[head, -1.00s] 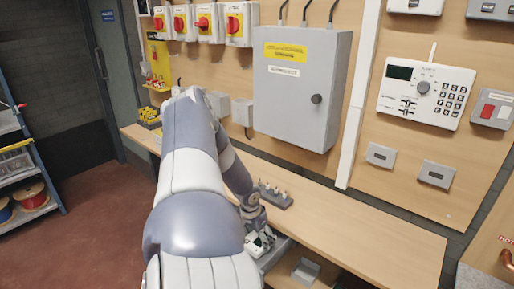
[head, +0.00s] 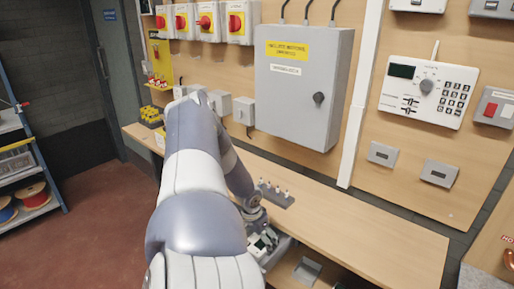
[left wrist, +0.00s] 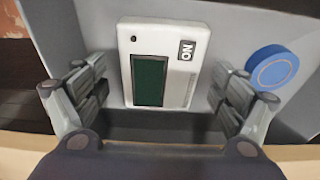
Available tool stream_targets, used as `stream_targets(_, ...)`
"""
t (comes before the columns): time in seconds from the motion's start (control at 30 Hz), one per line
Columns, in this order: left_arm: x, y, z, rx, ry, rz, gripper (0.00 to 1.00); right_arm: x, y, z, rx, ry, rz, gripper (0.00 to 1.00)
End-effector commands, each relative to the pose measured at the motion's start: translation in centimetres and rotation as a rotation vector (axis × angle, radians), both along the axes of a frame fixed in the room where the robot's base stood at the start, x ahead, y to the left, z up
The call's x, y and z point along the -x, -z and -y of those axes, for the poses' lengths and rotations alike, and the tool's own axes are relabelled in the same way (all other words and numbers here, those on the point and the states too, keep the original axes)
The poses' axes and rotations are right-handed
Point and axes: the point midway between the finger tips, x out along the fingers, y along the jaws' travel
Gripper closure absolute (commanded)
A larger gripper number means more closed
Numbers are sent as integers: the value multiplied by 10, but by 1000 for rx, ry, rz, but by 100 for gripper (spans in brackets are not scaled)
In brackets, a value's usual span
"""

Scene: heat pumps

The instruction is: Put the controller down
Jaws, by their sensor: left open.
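The controller (left wrist: 162,66) is a white box with a dark green screen and a small label that reads upside down in the left wrist view. It lies on a grey surface (left wrist: 75,30). My left gripper (left wrist: 162,88) is open, with one finger on each side of the controller and a gap on both sides. In the head view the controller (head: 261,244) is small and partly hidden by my left gripper (head: 262,236), low at the bench's front edge. My right gripper is not in view.
A blue round piece (left wrist: 272,68) is right of the controller. The wooden bench (head: 370,232) is mostly clear to the right. A grey block with several small pegs (head: 274,194) stands behind the gripper. A grey cabinet (head: 300,100) hangs on the wall above.

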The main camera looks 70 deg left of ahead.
Motion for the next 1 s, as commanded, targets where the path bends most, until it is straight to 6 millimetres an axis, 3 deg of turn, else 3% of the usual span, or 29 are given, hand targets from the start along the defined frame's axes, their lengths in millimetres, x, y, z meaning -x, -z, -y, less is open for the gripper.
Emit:
stream_targets(0.3, 7, -53, 5, -2, 1, 5, 10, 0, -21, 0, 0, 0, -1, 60)
stream_targets(0.6, 15, -98, 9, -2, 1, 3, 10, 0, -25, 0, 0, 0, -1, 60)
stream_targets(0.8, 19, -113, 11, -1, 0, 2, 10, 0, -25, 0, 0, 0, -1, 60)
stream_targets(1.0, 20, -115, 12, 0, -1, 0, 10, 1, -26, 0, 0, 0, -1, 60)
